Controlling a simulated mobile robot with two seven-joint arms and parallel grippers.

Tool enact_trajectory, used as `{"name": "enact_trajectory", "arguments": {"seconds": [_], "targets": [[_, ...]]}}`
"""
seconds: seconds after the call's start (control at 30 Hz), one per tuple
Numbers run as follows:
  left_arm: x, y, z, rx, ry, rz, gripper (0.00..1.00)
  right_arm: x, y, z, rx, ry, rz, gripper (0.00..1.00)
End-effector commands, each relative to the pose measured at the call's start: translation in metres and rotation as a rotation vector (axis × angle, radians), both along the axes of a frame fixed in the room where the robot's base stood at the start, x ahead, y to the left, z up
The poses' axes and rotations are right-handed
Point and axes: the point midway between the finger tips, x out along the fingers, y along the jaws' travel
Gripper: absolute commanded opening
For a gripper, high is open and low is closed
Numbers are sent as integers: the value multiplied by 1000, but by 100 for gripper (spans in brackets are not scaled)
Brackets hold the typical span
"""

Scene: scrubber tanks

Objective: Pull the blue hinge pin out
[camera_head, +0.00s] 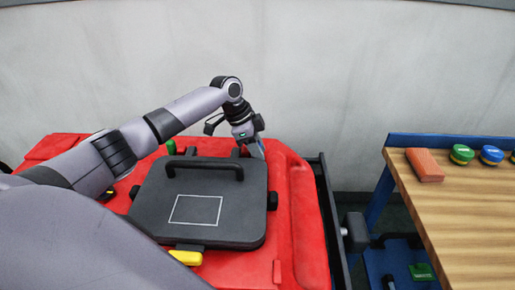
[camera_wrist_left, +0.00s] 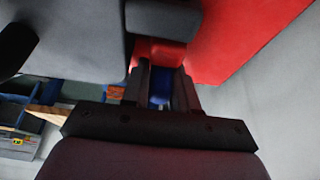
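A blue piece, which looks like the blue hinge pin (camera_wrist_left: 160,88), shows between the two fingers of my left gripper (camera_wrist_left: 160,74) in the left wrist view. It fills most of the gap, and I cannot tell whether the fingers press on it. In the head view my left gripper (camera_head: 256,150) points down at the far right corner of the dark lid (camera_head: 160,205), where it hides the hinge spot. A green pin (camera_head: 171,147) stands at the lid's far left. My right gripper is not in view.
The lid has a raised black handle (camera_head: 205,161) and lies on the red tank body (camera_head: 300,200). A yellow latch (camera_head: 187,257) is at its near edge. To the right, a wooden bench (camera_head: 460,210) holds an orange block (camera_head: 424,165) and green and blue round pieces. A pale wall stands behind.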

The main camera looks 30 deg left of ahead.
Motion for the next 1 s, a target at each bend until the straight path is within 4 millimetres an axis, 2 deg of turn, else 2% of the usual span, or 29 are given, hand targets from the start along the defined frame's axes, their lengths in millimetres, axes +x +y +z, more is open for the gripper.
{"name": "enact_trajectory", "arguments": {"seconds": [0.2,0.5,0.83,0.87,1.0], "targets": [[2,-3,1,-2,1,-1,0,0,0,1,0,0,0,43],[19,-32,2,-4,-1,0,0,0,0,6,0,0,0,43],[21,-35,2,-6,-6,-1,0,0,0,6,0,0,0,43],[21,-36,2,-7,-6,-2,34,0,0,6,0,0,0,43],[21,-35,2,-5,-4,-2,34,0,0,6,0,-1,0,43]]}}
